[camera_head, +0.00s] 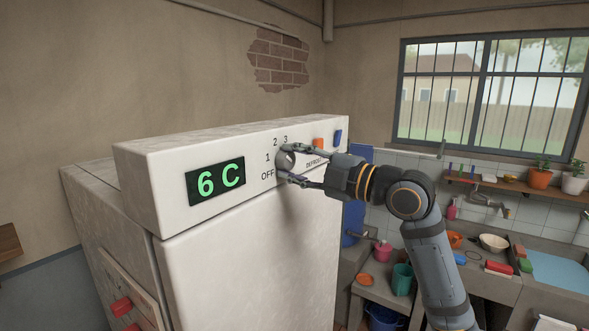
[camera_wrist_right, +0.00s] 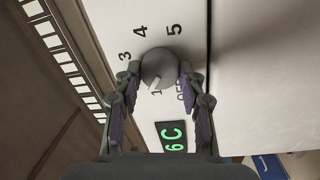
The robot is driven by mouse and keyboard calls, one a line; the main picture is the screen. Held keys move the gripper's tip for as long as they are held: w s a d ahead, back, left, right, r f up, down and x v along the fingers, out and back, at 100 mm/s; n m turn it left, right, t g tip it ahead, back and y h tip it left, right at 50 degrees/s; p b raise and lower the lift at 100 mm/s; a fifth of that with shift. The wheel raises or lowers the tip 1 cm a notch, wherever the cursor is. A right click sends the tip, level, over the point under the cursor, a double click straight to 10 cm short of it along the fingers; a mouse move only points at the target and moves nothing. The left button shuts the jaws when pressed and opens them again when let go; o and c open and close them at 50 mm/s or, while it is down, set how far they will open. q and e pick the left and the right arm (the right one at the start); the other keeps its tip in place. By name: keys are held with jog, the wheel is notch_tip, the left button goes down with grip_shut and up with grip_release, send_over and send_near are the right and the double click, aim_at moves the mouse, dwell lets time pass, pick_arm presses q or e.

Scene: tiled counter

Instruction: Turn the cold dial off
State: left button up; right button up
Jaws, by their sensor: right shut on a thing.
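The cold dial (camera_head: 285,160) is a round grey knob on the front panel of a white fridge-like appliance (camera_head: 250,265). Marks 1, 2, 3 and OFF show around it in the head view. My right gripper (camera_head: 286,163) has its fingers on either side of the dial and is shut on it. In the right wrist view the dial (camera_wrist_right: 160,68) sits between the fingers, and its white pointer line points about at the 1. The OFF mark is partly hidden by a finger. A green display (camera_head: 216,181) reads 6 C. My left gripper is not in view.
An orange switch (camera_head: 318,144) and a blue switch (camera_head: 338,137) are to the right of the dial, near a DEFROST label. A counter with a bowl (camera_head: 494,243) and a green cup (camera_head: 402,279) stands at the right. A barred window is behind.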

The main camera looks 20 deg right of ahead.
jog(key=n+b, duration=0.1)
jog(key=n, duration=0.3)
jog(key=shift+f, duration=0.2)
jog(key=n+b, duration=0.1)
jog(key=n, duration=0.2)
jog(key=shift+n+g, duration=0.3)
jog(key=shift+n, duration=0.1)
jog(key=n+b, duration=0.1)
jog(key=n, duration=0.2)
jog(key=shift+w+d+n+y, duration=0.1)
jog(key=shift+n+y, duration=0.2)
jog(key=shift+n+g+b, duration=0.3)
jog(key=shift+n+b, duration=0.2)
jog(key=shift+n, duration=1)
jog(key=shift+o, duration=0.2)
jog(key=shift+c, duration=0.2)
jog(key=o, duration=1.2)
jog(key=shift+d, duration=0.1)
